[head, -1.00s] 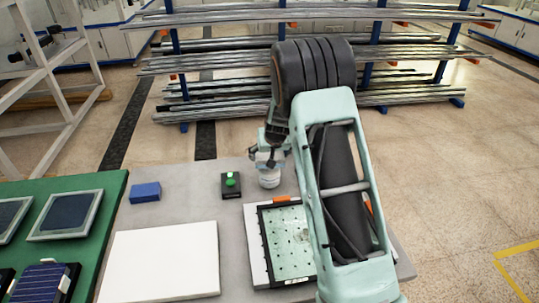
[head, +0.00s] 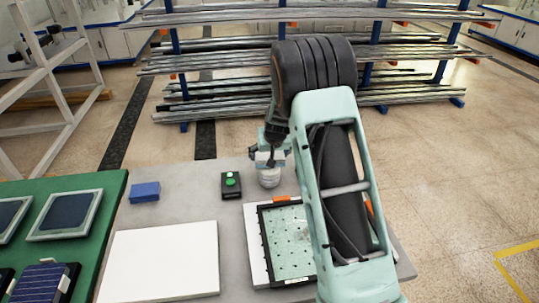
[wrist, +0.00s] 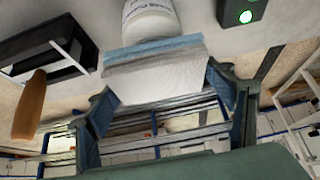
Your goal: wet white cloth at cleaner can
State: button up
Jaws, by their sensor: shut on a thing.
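The white cloth (wrist: 155,77) is between the two fingers of my gripper (wrist: 160,90), which is shut on it. A light blue layer (wrist: 152,49) shows along the cloth's edge on the can side. The white cleaner can (wrist: 148,20) stands just past that edge; its lower part is hidden by the cloth in the wrist view. In the head view my gripper (head: 268,157) is right above the can (head: 269,179), which stands upright on the grey table. I cannot tell whether cloth and can touch.
A black box with a green button (head: 231,185) stands left of the can. A blue block (head: 145,191) and a white board (head: 160,262) lie further left. A black-framed tray (head: 287,245) is in front. A wooden handle (wrist: 29,105) shows in the wrist view.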

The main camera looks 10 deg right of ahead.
jog(key=shift+r+p, duration=1.5)
jog(key=shift+r, duration=1.8)
